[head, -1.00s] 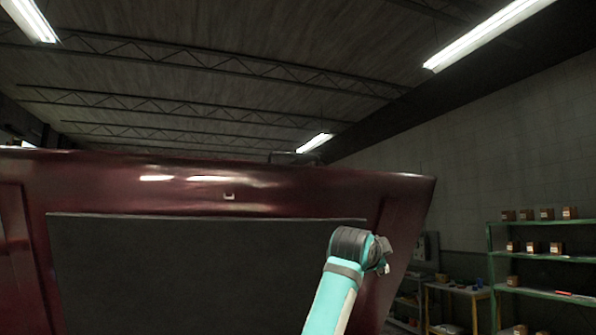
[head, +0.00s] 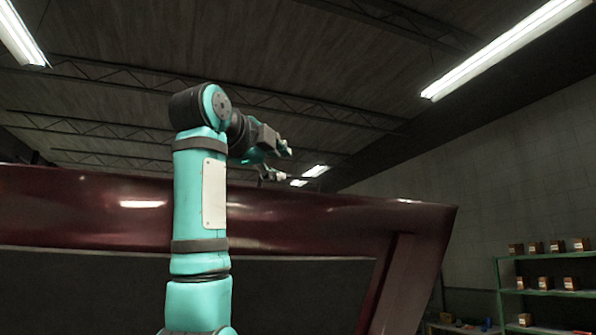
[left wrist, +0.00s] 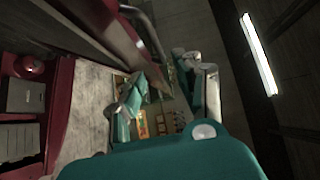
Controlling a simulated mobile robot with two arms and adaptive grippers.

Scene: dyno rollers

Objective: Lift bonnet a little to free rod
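The dark red bonnet (head: 330,222) stands raised across the lower head view, with its dark underside (head: 300,285) facing me. My left gripper (head: 281,161) is at the bonnet's upper edge, with its fingers apart and nothing between them. In the left wrist view the open fingers (left wrist: 168,82) show, with a dark red edge of the bonnet (left wrist: 118,38) close by at the upper left. I cannot tell whether they touch. A thin curved grey bar (left wrist: 148,28) passes near that edge. I cannot make out the rod for sure. My right gripper is not in view.
Green shelves (head: 540,293) with several small brown boxes stand at the right by a block wall (head: 510,180). Ceiling trusses and strip lights are overhead. In the left wrist view, a red unit (left wrist: 58,110) stands at the left. The space above the bonnet looks clear.

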